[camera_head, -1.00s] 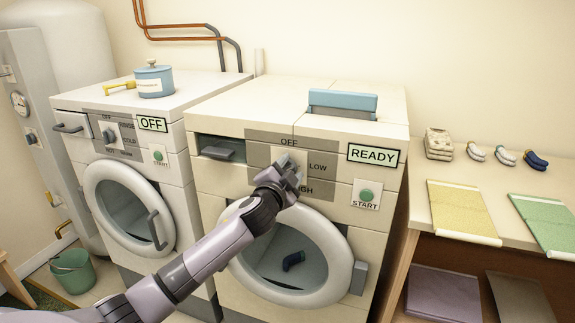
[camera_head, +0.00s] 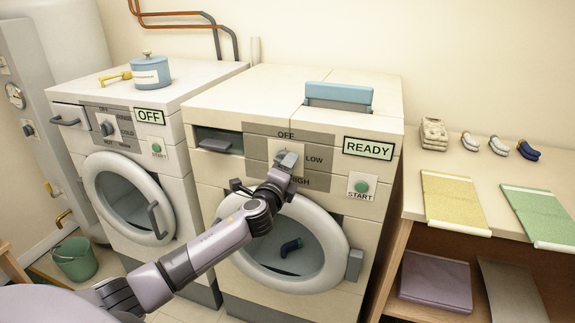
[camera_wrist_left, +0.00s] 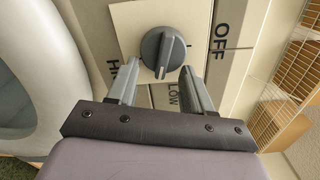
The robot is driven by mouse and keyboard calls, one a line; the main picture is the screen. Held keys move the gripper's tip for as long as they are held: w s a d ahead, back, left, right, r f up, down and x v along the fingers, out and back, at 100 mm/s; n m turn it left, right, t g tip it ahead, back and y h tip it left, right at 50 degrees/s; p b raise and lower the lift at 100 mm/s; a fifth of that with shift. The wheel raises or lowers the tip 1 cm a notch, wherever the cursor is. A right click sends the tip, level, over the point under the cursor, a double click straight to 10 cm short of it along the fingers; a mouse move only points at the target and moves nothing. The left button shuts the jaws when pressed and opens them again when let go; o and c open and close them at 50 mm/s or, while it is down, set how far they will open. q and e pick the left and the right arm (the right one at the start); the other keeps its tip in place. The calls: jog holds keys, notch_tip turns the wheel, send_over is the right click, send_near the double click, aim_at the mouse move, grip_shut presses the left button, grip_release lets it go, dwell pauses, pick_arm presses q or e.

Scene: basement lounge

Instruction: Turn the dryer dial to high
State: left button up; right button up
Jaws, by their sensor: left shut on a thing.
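The dryer (camera_head: 222,100) is the right machine, with a READY display (camera_head: 368,148). Its grey dial (camera_head: 287,158) sits on a panel marked OFF above, LOW at right and HIGH below. My left gripper (camera_head: 284,163) is at the dial from below. In the wrist view the left gripper's fingers (camera_wrist_left: 160,72) lie on either side of the dial, shut on it; the exact contact is hard to see. My right gripper is out of view.
A green START button (camera_head: 361,187) is right of the dial. The round dryer door (camera_head: 337,238) is below, with a dark item inside. The washer (camera_head: 80,90) stands left, showing OFF. A wooden table (camera_head: 465,160) with folded cloths stands right.

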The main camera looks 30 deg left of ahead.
pick_arm(q)
jog(key=shift+s+a+f+m+p, duration=0.15)
jog(key=shift+m+p, duration=0.25)
jog(key=shift+m, duration=1.35)
jog(key=shift+w+a+f+m+p, duration=0.1)
jog(key=shift+a+f+m+p, duration=0.25)
jog(key=shift+m, duration=1.35)
jog(key=shift+s+a+f+m+p, duration=0.1)
jog(key=shift+m+p, duration=0.4)
jog(key=shift+m, duration=1.55)
jog(key=o, duration=1)
jog(key=shift+o, duration=0.2)
jog(key=shift+s, duration=0.1)
